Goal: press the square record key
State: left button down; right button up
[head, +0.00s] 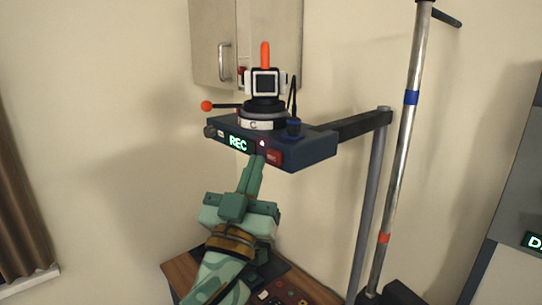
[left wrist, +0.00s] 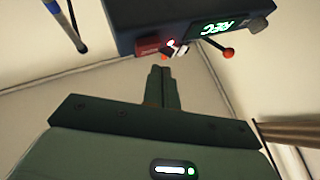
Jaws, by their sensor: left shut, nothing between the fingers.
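The red square record key (head: 273,157) is at the right end of the front face of a dark blue box (head: 310,152). It also shows in the left wrist view (left wrist: 148,46). The lit display (head: 239,144) beside it reads REC in green. My left gripper (head: 257,161) is shut and empty, with its fingertips just left of the key in the head view. In the left wrist view the fingertips (left wrist: 161,69) appear below the key with a gap. I cannot tell from the pictures exactly how far the tips are from the face. My right gripper is not in view.
An arm joins the box to a grey post (head: 368,200). A taller metal pole (head: 405,140) stands to the right.

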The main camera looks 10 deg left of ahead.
pick_arm(q)
jog(key=s+a+p, duration=0.1)
jog(key=s+a, duration=0.1)
jog(key=s+a+p, duration=0.1)
jog(key=s, duration=0.1)
jog(key=shift+s+a, duration=0.3)
jog(key=shift+a, duration=0.05)
dwell(0.3)
